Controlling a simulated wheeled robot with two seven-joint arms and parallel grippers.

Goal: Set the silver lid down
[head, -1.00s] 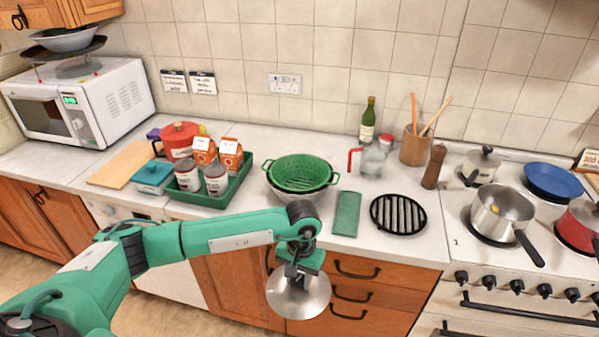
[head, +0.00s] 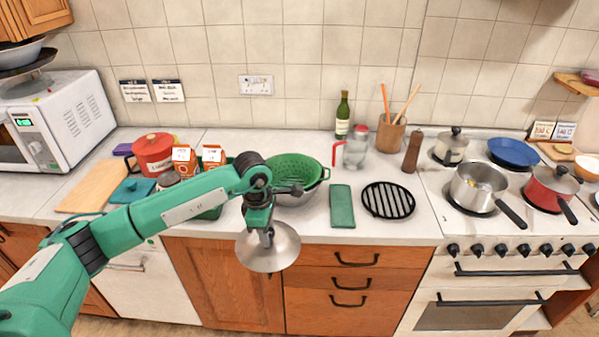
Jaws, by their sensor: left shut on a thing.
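The silver lid (head: 280,252) is a round, shiny metal disc. My left gripper (head: 267,236) is shut on it and holds it in front of the counter's front edge, before the wooden drawers. The gripper covers part of the lid's upper middle. The silver saucepan (head: 472,194) stands without a lid on the stove at the right, and something yellowish shows inside it. My right gripper is not in view.
The green colander (head: 296,172) sits in a metal bowl behind my left wrist. Cartons and cans stand in a green tray at left. Bare counter shows around the rack.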

